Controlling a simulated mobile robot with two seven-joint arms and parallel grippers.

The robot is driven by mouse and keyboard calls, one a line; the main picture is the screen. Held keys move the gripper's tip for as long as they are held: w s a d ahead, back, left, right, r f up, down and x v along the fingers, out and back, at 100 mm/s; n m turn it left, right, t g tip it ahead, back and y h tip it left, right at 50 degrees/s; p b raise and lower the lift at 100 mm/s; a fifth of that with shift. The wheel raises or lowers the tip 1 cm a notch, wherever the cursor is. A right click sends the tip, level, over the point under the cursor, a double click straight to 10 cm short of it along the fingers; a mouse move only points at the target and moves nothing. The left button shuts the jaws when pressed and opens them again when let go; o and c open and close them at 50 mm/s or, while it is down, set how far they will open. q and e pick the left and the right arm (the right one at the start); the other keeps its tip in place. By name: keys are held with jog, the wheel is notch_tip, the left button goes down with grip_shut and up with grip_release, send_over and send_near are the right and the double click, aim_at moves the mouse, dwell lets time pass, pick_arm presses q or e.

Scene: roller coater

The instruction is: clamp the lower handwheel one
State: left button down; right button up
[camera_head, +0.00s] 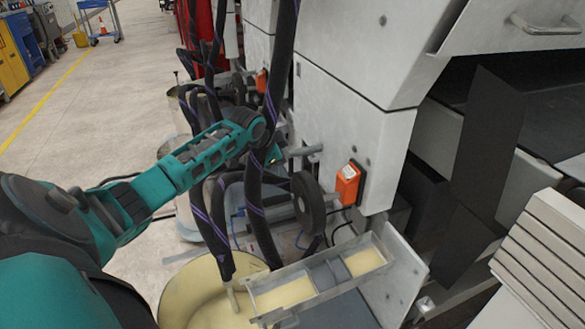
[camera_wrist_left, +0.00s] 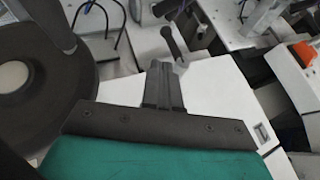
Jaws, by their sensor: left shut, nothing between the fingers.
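A dark handwheel (camera_head: 308,202) stands on edge beside the white machine housing, partly behind hoses. In the left wrist view a large dark wheel with a pale hub (camera_wrist_left: 14,76) fills the left side. A small dark lever with a rounded end (camera_wrist_left: 173,42) lies just past the fingertips. My left gripper (camera_wrist_left: 163,66) is shut and empty, with its tips close to the lever's lower end; I cannot tell whether they touch. In the head view my left gripper (camera_head: 274,155) is above and left of the handwheel, partly hidden by hoses. My right gripper is not in view.
Thick dark hoses (camera_head: 280,70) hang around my left arm. An orange switch box (camera_head: 349,184) sits on the housing right of the wheel. Below are a metal trough (camera_head: 365,262) and a round container with pale yellow contents (camera_head: 190,300).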

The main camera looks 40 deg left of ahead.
aim_at(290, 170)
pick_arm(q)
jog(key=shift+s, duration=0.1)
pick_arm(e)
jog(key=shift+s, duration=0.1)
pick_arm(q)
jog(key=shift+b+x, duration=2.4)
jog(key=shift+x, duration=2.65)
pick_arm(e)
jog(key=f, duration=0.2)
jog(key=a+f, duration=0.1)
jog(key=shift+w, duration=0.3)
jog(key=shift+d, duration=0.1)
